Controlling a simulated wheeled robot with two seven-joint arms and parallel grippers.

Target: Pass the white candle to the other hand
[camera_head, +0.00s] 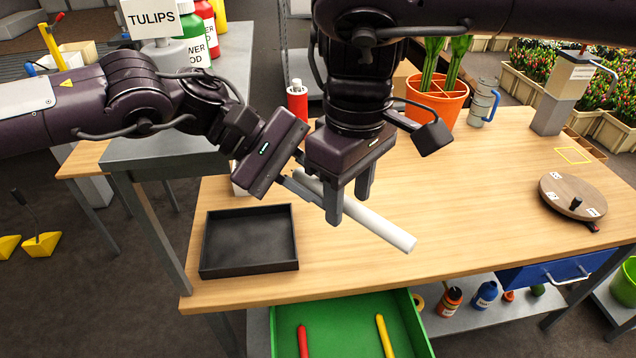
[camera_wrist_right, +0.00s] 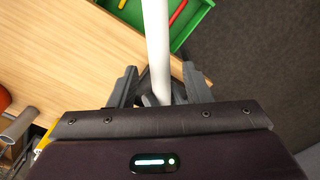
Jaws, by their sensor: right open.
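The white candle (camera_head: 375,221) is a long plain rod, held slanting above the table, its free end toward the lower right. My left gripper (camera_head: 308,187) is shut on its upper-left end; the grip is partly hidden by the right gripper. My right gripper (camera_head: 348,207) is open, with its fingers pointing down around the candle. In the right wrist view the candle (camera_wrist_right: 158,45) runs between the two spread fingers of my right gripper (camera_wrist_right: 160,75), with a gap on both sides.
A black tray (camera_head: 203,262) lies at the table's front left. An open green drawer (camera_head: 345,325) juts out below the front edge. An orange pot (camera_head: 436,106) and a blue-grey mug (camera_head: 482,104) stand at the back; a round wooden turntable (camera_head: 568,190) is at right. The middle right is clear.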

